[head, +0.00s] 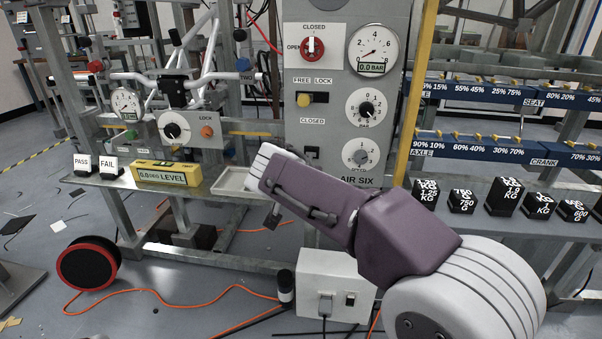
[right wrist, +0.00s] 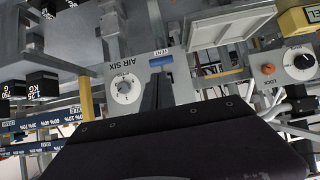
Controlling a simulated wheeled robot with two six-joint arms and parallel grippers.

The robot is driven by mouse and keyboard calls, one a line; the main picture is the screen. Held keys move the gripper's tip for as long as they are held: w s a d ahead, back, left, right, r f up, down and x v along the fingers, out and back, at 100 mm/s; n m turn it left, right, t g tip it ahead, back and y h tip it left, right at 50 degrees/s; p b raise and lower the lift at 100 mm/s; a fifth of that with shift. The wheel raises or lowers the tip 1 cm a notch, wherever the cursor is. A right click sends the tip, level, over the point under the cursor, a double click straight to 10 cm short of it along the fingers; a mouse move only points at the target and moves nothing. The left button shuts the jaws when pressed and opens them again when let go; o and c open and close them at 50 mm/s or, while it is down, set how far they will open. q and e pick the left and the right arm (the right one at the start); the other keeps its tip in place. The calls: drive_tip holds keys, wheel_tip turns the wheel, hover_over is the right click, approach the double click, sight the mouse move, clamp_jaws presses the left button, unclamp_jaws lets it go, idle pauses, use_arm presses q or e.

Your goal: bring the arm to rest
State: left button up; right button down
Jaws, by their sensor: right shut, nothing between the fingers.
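My right arm (head: 385,230), purple and pale grey, reaches in from the lower right in the head view, in front of the grey AIR SIX panel (head: 297,130). Its gripper is mostly hidden behind the forearm there. In the right wrist view my right gripper (right wrist: 158,90) shows as dark fingers, closed together and empty. The fingers point at the panel (right wrist: 182,88), just by a blue part (right wrist: 161,61) marked VENT. I cannot tell whether they touch it. My left gripper is in neither view.
A white tray (head: 232,193) and a yellow level (head: 167,174) lie on the bench left of the arm. Black weights (head: 462,201) stand on the right shelf. A white socket box (head: 330,281) sits below the arm. An orange cable (head: 150,291) crosses the floor near a black-red reel (head: 88,262).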

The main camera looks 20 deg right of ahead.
idle(0.4)
drive_tip(key=s+d+f+g+y+p, duration=0.1)
drive_tip(key=s+d+f+g+p, duration=0.3)
drive_tip(key=s+f+p, duration=0.5)
drive_tip(key=s+a+f+n+g+y+b, duration=0.1)
drive_tip(key=s+a+f+n+g+y, duration=0.2)
drive_tip(key=s+f, duration=0.35)
drive_tip(key=s+a+f+n+g+y, duration=0.2)
drive_tip(key=s+a+f, duration=0.4)
drive_tip(key=f, duration=0.1)
wheel_tip(320, 180, up, 38)
drive_tip(key=n+p, duration=0.1)
drive_tip(key=p, duration=3.6)
drive_tip(key=shift+w+d+r+t+p, duration=0.2)
drive_tip(key=shift+w+d+t+p, duration=0.1)
drive_tip(key=shift+w+p, duration=0.1)
